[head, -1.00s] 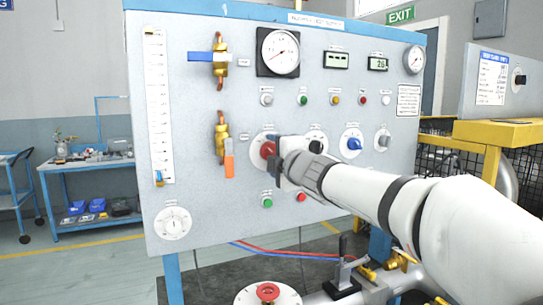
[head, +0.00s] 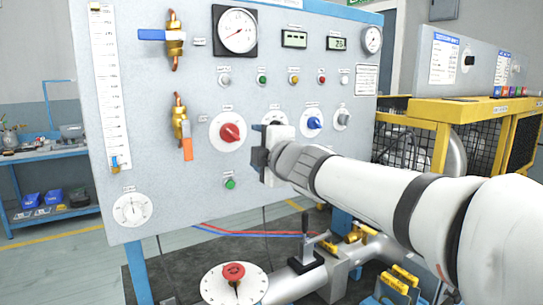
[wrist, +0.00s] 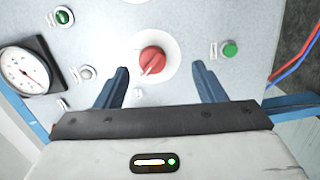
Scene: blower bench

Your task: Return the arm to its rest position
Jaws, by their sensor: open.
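My gripper (wrist: 160,88) is open in the wrist view, its two blue fingers apart with nothing between them. Beyond the fingers, the red knob (wrist: 152,60) sits on its white round dial on the panel. In the head view my arm reaches in from the lower right, and my gripper (head: 262,160) is in front of the panel, to the right of the red knob (head: 231,132) and apart from it. My gripper and wrist hide part of the panel, including most of a black knob and whatever is below it.
The grey panel (head: 160,80) carries gauges, valves, buttons and a blue knob (head: 314,123). A yellow cage (head: 450,110) stands at right. Open floor lies at left.

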